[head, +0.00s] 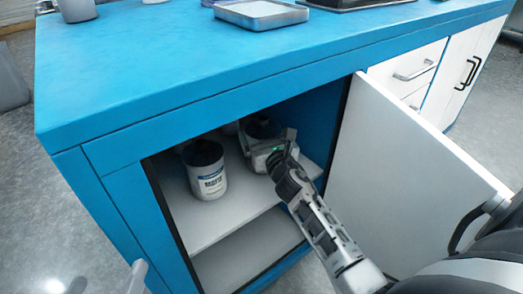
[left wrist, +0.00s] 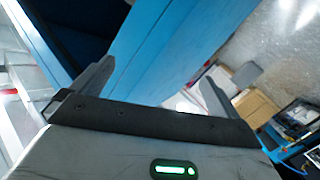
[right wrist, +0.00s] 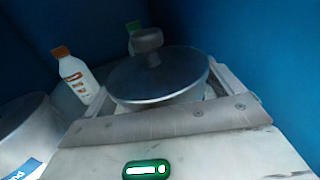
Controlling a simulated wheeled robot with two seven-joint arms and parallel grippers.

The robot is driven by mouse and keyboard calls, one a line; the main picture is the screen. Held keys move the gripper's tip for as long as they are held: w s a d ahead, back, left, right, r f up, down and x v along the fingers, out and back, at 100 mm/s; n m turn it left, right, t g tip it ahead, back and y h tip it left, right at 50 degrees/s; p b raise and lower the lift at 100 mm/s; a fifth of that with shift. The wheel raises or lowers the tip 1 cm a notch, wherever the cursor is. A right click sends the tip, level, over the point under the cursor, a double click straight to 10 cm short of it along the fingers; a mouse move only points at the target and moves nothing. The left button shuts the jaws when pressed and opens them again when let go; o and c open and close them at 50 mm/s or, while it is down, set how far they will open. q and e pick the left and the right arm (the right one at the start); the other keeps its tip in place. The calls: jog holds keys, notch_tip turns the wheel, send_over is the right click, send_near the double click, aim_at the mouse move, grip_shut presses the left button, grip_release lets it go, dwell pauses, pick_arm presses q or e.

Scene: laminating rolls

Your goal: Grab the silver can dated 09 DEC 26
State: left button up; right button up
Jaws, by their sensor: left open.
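In the head view, a silver-white can with a dark lid and a printed label (head: 206,178) stands upright on the cabinet shelf. Behind it to the right, a second can with a dark lid (head: 262,129) stands upright. My right gripper (head: 264,156) reaches in at this second can. In the right wrist view, the knobbed grey lid (right wrist: 155,78) sits between the fingers of my right gripper (right wrist: 162,95); I cannot tell whether they press on the can. No date is readable on either can. My left gripper (left wrist: 155,88) is open and empty in the left wrist view.
The open white cabinet door (head: 405,165) stands right of my right arm. The blue cabinet top (head: 200,60) lies over the shelf (head: 225,215). A white bottle with an orange cap (right wrist: 75,76) and a green-capped bottle (right wrist: 132,30) stand behind the can. Another can (right wrist: 28,135) is close left.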

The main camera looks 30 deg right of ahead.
jog(key=c, duration=1.5)
jog(key=shift+r, duration=0.1)
jog(key=shift+c, duration=1)
jog(key=shift+r, duration=0.1)
